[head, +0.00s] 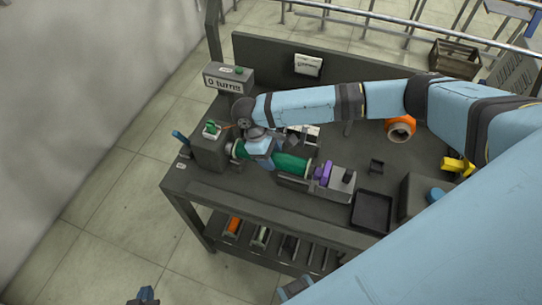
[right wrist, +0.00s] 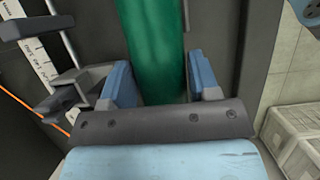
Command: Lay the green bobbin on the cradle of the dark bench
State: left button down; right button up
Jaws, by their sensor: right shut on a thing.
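The green bobbin (head: 292,163) lies lengthwise over the dark bench (head: 230,185), between a grey block (head: 208,150) on the left and a block with a purple part (head: 322,173) on the right. My right gripper (head: 262,152) is shut around its middle. In the right wrist view the green bobbin (right wrist: 155,45) runs between the blue fingers of my right gripper (right wrist: 160,85). I cannot tell whether the bobbin touches a support; the cradle is not clearly seen. Only a tip of my left gripper (head: 145,297) shows at the bottom edge, away from the bench.
A box reading "0 turns" (head: 228,77) stands at the back left. An orange spool (head: 400,129), a black tray (head: 372,212) and yellow pieces (head: 457,166) are on the right. A lower shelf (head: 270,244) holds several spools. My right arm crosses above the bench's back.

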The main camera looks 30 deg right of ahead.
jog(key=shift+f, duration=0.55)
jog(key=shift+f, duration=0.1)
jog(key=o, duration=1)
jog(key=shift+o, duration=0.2)
jog(key=shift+w+a+r, duration=0.1)
jog(key=shift+r, duration=0.3)
jog(key=v, duration=1.1)
jog(key=shift+r+b, duration=0.2)
jog(key=shift+b, duration=0.1)
